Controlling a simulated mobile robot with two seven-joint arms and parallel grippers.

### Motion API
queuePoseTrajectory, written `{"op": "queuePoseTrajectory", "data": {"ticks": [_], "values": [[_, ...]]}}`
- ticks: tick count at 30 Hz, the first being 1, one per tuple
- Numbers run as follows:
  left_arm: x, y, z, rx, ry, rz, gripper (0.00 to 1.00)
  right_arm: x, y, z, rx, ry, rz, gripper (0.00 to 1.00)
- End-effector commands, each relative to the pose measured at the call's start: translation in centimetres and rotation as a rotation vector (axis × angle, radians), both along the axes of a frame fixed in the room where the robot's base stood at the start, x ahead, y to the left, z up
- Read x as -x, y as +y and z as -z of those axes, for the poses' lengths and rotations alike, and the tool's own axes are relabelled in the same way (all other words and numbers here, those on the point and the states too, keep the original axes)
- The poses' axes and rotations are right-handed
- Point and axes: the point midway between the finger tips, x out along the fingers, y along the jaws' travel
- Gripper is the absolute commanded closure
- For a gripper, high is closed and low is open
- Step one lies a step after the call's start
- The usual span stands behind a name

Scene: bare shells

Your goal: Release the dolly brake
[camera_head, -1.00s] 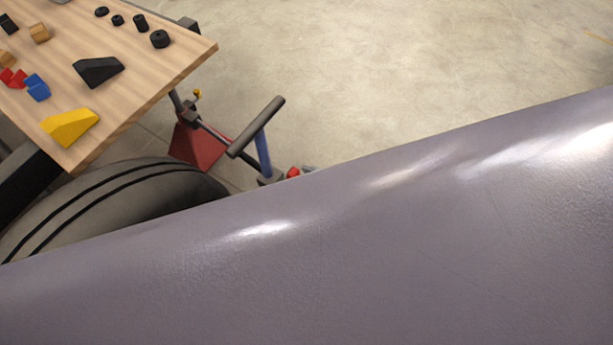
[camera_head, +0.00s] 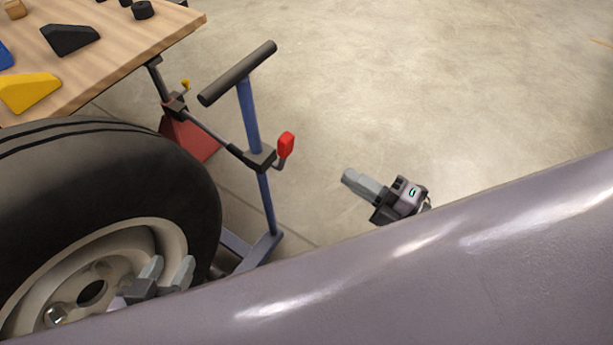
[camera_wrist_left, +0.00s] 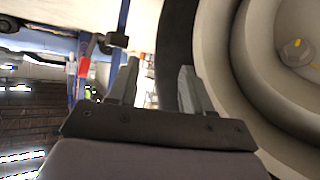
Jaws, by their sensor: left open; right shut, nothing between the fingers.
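The dolly is a blue post (camera_head: 251,115) with a dark T-handle bar (camera_head: 237,73) on top. A red-tipped lever (camera_head: 286,145), likely the brake, sticks up from a dark block on the post. A red patch (camera_wrist_left: 84,67) and the blue post (camera_wrist_left: 121,20) show in the left wrist view. My left gripper (camera_head: 169,270) is open and empty, in front of the wheel hub, lower left of the lever. Its fingers (camera_wrist_left: 157,85) are apart in the left wrist view. My right gripper (camera_head: 352,178) is shut and empty, right of and below the lever, apart from it.
A large wheel (camera_head: 120,175) with a black tyre fills the left. A wooden table (camera_head: 120,45) with several blocks stands at upper left. A red stand (camera_head: 188,138) is behind the post. A smooth grey-purple surface (camera_head: 450,270) covers the lower right. Open floor lies at upper right.

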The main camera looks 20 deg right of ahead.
Motion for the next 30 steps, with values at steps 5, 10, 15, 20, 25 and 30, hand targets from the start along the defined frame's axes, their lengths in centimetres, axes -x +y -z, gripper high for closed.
{"op": "queuePoseTrajectory", "data": {"ticks": [5, 10, 15, 20, 25, 30], "values": [[-0.2, -0.5, 1.4, 0.009, -0.015, 0.013, 0.50, 1.4, -1.3, 1.6, 0.142, -0.109, 0.010, 1.00], [-0.2, -0.7, 1.2, 0.012, -0.017, 0.016, 0.50, 1.1, -1.3, 1.4, 0.175, -0.133, 0.011, 1.00], [-0.2, -0.8, 1.2, 0.020, -0.016, 0.018, 0.50, -0.8, 0.3, 0.9, 0.173, -0.134, 0.011, 1.00], [-0.3, -0.9, 1.3, 0.029, -0.017, 0.019, 0.50, -3.3, 2.2, 0.6, 0.172, -0.133, 0.011, 1.00], [-0.4, -1.1, 1.4, 0.039, -0.015, 0.020, 0.50, -5.8, 4.2, 0.2, 0.171, -0.131, 0.011, 1.00], [-0.4, -1.2, 1.5, 0.051, -0.015, 0.023, 0.50, -7.9, 5.8, -0.1, 0.171, -0.131, 0.012, 1.00]]}}
